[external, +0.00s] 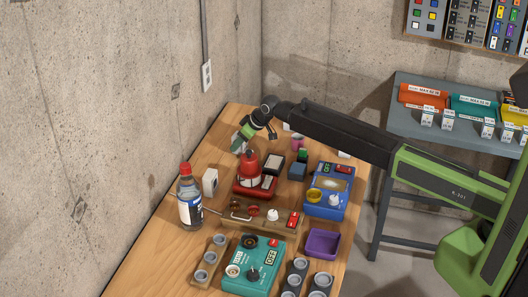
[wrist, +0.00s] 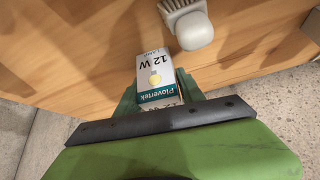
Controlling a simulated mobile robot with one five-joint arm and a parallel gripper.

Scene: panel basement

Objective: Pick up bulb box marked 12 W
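The bulb box marked 12 W (wrist: 156,76) is white with a teal band, a bulb picture and the name Plovertek. In the wrist view it sits between the two green fingers of my gripper (wrist: 158,92), with a finger close against each side. Its near end is partly hidden by the gripper. In the external view my gripper (external: 245,136) is at the far end of the wooden table, and the box (external: 237,144) shows small and tilted at its fingers. The gripper looks shut on the box. How high the box is above the table is hard to tell.
A brush with a pale, rounded handle (wrist: 192,28) lies beyond the box. A red lamp device (external: 250,168), blue device (external: 328,190), bottle (external: 190,205) and purple tray (external: 322,243) crowd the wooden table (external: 160,240). A concrete wall runs close along the left.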

